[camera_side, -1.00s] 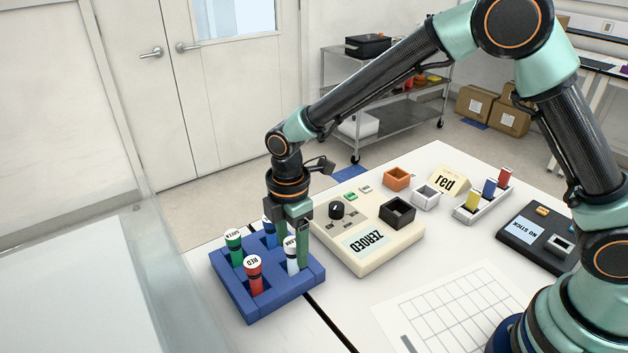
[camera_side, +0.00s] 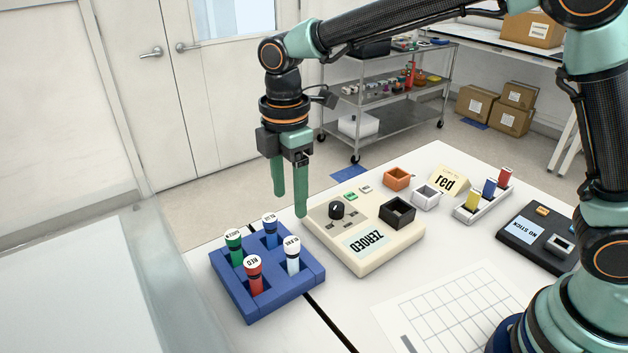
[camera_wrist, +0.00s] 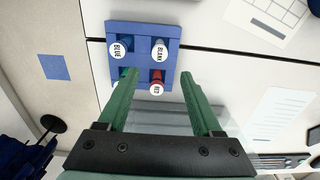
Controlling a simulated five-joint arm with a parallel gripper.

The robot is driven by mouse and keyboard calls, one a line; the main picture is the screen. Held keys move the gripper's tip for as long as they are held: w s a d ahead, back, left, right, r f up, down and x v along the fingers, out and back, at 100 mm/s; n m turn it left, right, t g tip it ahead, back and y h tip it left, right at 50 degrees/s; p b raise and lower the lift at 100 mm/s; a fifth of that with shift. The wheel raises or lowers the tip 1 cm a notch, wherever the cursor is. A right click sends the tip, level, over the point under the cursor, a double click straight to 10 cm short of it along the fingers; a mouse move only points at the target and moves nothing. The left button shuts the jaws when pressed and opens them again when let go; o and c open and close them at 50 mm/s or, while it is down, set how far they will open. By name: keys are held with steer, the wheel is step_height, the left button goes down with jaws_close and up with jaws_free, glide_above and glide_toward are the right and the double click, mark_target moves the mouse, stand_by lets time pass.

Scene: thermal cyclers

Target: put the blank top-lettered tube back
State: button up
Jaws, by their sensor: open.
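The blank tube (camera_side: 292,255) is pale with a white lettered cap. It stands upright in the right corner socket of the blue rack (camera_side: 258,306), and its cap (camera_wrist: 158,49) shows in the wrist view. A red tube (camera_side: 255,277), a green tube (camera_side: 235,250) and a blue tube (camera_side: 270,234) stand in the other sockets. My gripper (camera_side: 290,204) is open and empty above the rack, its green fingers pointing down and clear of the tubes. In the wrist view, the left finger partly covers the green tube.
Behind are orange (camera_side: 397,178) and white (camera_side: 425,197) boxes, a "red" card (camera_side: 446,182) and a white holder (camera_side: 478,207) with coloured pieces.

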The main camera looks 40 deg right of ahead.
steer(key=s+d+r+m+t, duration=0.2)
steer(key=s+d+m, duration=0.4)
steer(key=d+m, duration=0.3)
steer(key=s+d+r+m+t, duration=0.3)
steer(key=s+d+m, duration=0.3)
steer(key=d+m, duration=0.3)
steer(key=shift+d+r+t, duration=0.3)
steer(key=shift+d+r, duration=0.45)
steer(key=shift+d, duration=0.25)
